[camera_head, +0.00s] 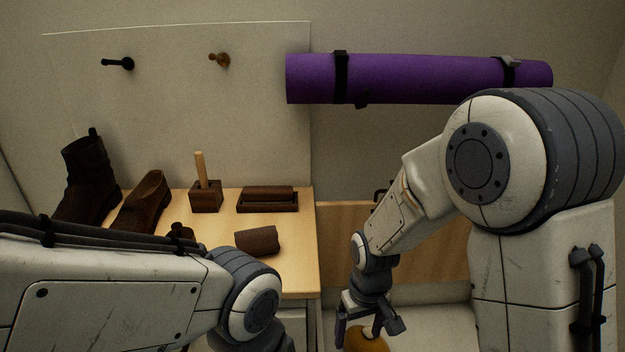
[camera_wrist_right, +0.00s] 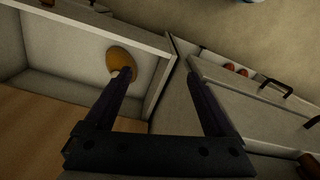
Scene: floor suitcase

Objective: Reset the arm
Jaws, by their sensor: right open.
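My right gripper (camera_head: 368,326) points down at the lower middle of the head view, with its fingers apart. A rounded yellow-brown object (camera_head: 366,342) shows just below the right gripper. The right wrist view shows it as a brown oval thing (camera_wrist_right: 121,60) in a white-walled compartment (camera_wrist_right: 60,70), partly behind the left-hand fingertip; contact cannot be told. My left arm enters from the left in the head view, but its fingers are outside the frame.
A wooden worktop (camera_head: 295,230) holds a dark boot (camera_head: 85,185), a brown shoe (camera_head: 143,203), a wooden holder (camera_head: 206,198), a brush in a tray (camera_head: 268,199) and a loose brown block (camera_head: 257,240). A purple roll (camera_head: 420,80) hangs on the wall. Drawers with handles (camera_wrist_right: 275,87) are at right.

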